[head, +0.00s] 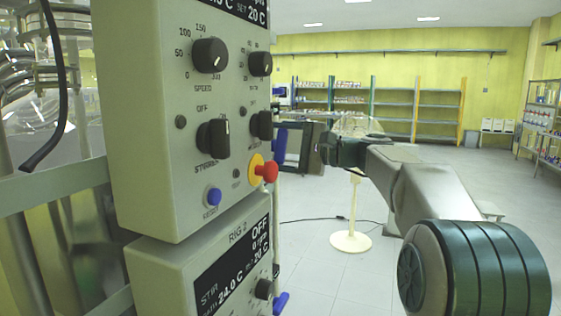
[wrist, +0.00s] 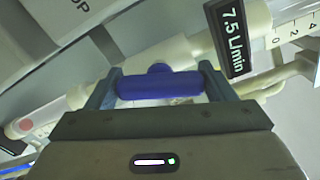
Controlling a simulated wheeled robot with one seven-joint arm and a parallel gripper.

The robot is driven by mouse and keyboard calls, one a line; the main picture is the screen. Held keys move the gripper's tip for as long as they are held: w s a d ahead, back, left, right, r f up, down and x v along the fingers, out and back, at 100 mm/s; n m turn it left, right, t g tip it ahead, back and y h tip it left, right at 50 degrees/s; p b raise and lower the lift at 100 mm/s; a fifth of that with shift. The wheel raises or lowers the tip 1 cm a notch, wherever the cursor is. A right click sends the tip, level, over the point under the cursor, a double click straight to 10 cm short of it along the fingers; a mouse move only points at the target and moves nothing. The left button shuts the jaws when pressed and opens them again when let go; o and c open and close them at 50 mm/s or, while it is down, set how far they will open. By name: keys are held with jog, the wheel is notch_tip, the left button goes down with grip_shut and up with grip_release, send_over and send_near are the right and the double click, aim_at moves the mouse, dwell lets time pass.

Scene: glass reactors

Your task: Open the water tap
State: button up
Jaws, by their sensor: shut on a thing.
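The water tap's blue handle (wrist: 158,86) lies crosswise between the two fingers of my gripper (wrist: 159,76) in the wrist view. The fingers are shut on it, one at each end. Behind the handle is a white pipe (wrist: 172,54), with a small black display (wrist: 231,38) that reads about 7.5 L/min. In the head view my gripper (head: 283,150) is at the right edge of the upper control box, with a bit of the blue handle (head: 280,139) showing. The box hides most of the pipe there.
The upper control box (head: 150,120) with black knobs and a red stop button (head: 266,172) stands close left of my gripper. A lower box (head: 160,270) and another blue handle (head: 281,302) are below. A round-based stand (head: 351,242) is behind; open floor lies right.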

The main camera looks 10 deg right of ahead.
jog(key=shift+f+n+b, duration=0.15)
jog(key=shift+n+b, duration=1.15)
jog(key=shift+n, duration=0.3)
jog(key=o, duration=1)
jog(key=v, duration=1.4)
jog(key=shift+a, duration=0.1)
